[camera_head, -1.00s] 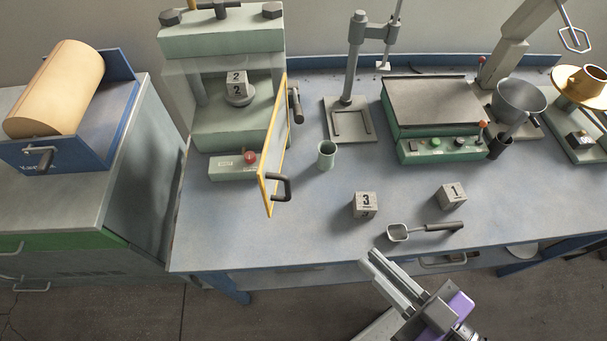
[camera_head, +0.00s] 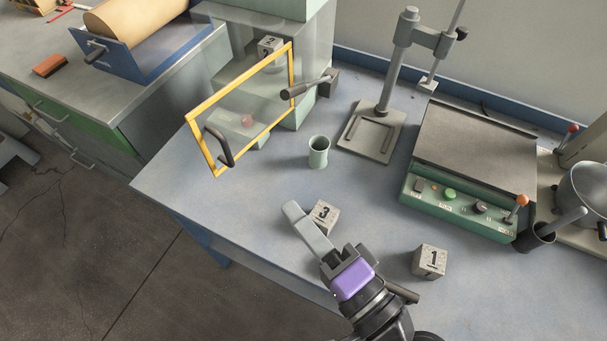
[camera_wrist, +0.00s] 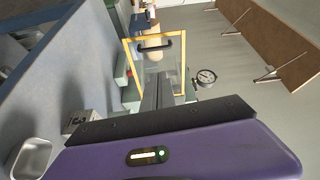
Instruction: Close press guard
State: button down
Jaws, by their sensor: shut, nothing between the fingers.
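The press (camera_head: 318,45) stands at the back of the bench, partly cut off at the top. Its guard (camera_head: 240,80), a clear panel in a yellow frame, stands swung open toward the bench's front-left. Its dark handle (camera_head: 222,148) is on the free side. In the wrist view the guard (camera_wrist: 126,62) and handle (camera_wrist: 155,48) show beyond the fingers. My gripper (camera_head: 293,211) is shut and empty, over the front of the bench beside block 3, apart from the handle and pointing toward it. Block 2 (camera_head: 270,46) is inside the press.
A green cup (camera_head: 318,152) stands right of the guard. Block 3 (camera_head: 325,215) is close to my fingers; block 1 (camera_head: 430,261) is further right. A stand (camera_head: 372,130) and green hotplate (camera_head: 470,160) fill the right. Bench surface between gripper and handle is clear.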

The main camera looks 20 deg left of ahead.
jog(key=s, duration=0.1)
jog(key=g+p, duration=0.1)
jog(key=p, duration=0.2)
send_near(229, 155)
jog(key=x, duration=0.7)
jog(key=shift+f, duration=0.1)
